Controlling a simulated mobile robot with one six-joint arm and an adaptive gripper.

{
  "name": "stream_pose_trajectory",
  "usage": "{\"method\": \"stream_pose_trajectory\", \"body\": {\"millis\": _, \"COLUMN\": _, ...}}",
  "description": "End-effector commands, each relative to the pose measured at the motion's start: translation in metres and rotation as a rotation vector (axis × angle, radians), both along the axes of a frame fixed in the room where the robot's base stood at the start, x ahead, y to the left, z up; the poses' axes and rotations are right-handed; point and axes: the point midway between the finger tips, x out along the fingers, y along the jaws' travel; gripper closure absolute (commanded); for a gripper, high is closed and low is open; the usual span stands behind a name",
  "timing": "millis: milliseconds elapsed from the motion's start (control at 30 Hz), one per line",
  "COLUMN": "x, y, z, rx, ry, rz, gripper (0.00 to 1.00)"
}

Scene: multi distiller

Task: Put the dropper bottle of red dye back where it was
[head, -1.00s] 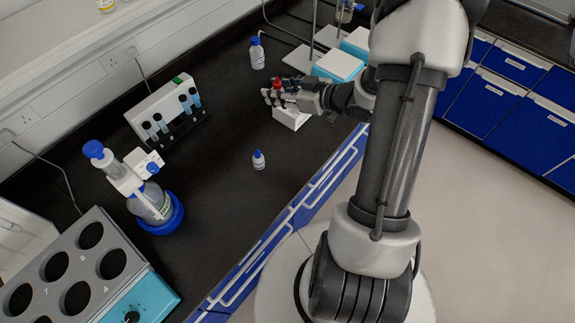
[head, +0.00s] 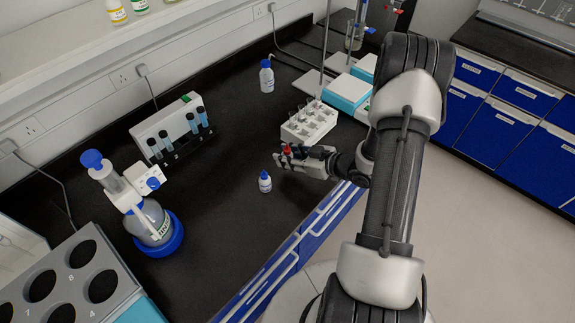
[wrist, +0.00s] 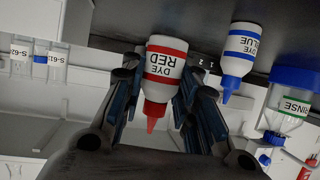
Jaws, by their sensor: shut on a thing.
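The red dye dropper bottle (wrist: 166,65) is white with a red band, the words "DYE RED" and a red tip. It sits between the fingers of my gripper (wrist: 163,88), which is shut on it. In the head view only the bottle's red tip (head: 287,150) shows clearly above my gripper (head: 284,161). The blue dye dropper bottle (head: 265,182) stands upright on the black bench, just left of and nearer than my gripper. It also shows in the wrist view (wrist: 239,52), to the right of the red one. I cannot tell whether the red bottle touches the bench.
A white rack (head: 300,135) with several tubes stands just behind my gripper. A blue-capped bottle (head: 267,78) stands farther back. A bottle with a dispenser (head: 150,222) and a holder with dark-capped vials (head: 165,122) are at left. The bench around the blue dye bottle is clear.

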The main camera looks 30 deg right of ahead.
Motion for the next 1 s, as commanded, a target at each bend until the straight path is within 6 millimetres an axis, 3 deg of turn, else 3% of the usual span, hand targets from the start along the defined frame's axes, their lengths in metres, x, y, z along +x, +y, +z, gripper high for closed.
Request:
{"method": "stream_pose_trajectory", "body": {"millis": 233, "x": 0.000, "y": 0.001, "z": -0.038, "rx": 0.003, "ry": 0.002, "rz": 0.001, "gripper": 0.85}}
{"method": "stream_pose_trajectory", "body": {"millis": 633, "x": 0.000, "y": 0.000, "z": -0.042, "rx": 0.001, "ry": 0.001, "rz": 0.001, "gripper": 0.85}}
{"method": "stream_pose_trajectory", "body": {"millis": 667, "x": 0.000, "y": 0.000, "z": -0.042, "rx": 0.001, "ry": 0.001, "rz": 0.001, "gripper": 0.70}}
{"method": "stream_pose_trajectory", "body": {"millis": 1000, "x": 0.000, "y": 0.000, "z": -0.041, "rx": 0.001, "ry": 0.002, "rz": 0.001, "gripper": 0.52}}
